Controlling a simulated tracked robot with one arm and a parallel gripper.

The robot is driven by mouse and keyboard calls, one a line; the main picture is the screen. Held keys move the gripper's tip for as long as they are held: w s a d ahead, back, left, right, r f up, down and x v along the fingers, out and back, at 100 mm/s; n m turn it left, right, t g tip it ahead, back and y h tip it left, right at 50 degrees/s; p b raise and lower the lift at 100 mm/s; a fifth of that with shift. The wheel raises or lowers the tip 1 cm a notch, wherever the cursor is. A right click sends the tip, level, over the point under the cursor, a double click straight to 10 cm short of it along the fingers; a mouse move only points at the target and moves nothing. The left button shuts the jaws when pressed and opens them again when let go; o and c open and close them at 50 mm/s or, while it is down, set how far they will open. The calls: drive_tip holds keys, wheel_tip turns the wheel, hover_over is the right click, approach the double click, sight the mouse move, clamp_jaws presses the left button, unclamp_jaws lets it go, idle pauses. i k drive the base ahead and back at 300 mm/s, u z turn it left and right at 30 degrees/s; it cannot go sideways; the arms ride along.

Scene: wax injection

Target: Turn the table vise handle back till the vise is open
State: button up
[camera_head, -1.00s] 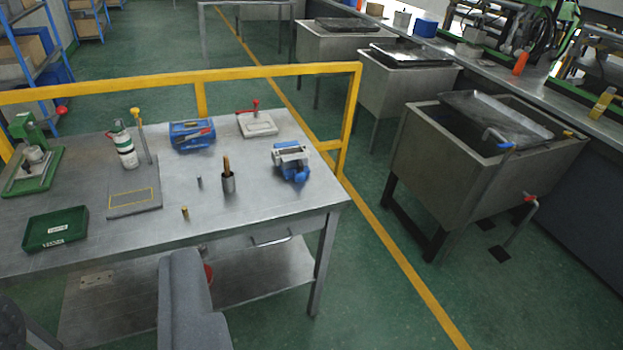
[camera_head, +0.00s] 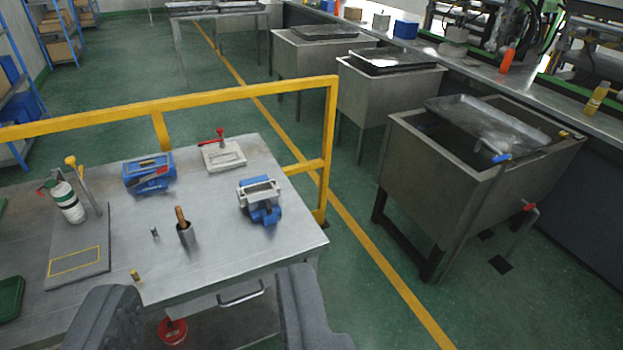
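The table vise (camera_head: 261,199) is blue with grey jaws and stands on the right part of the metal table (camera_head: 225,260), near its right edge. I cannot make out its handle clearly at this size. My gripper (camera_head: 210,282) shows at the bottom as two dark grey fingers, wide apart with nothing between them. It is open and stays apart from the vise, on the near side of the table.
Metal tanks (camera_head: 425,190) stand right.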

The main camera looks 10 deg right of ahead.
sight(269, 208)
drive_tip(key=z, duration=0.1)
drive_tip(key=i, duration=1.5)
drive_tip(key=u, duration=0.55)
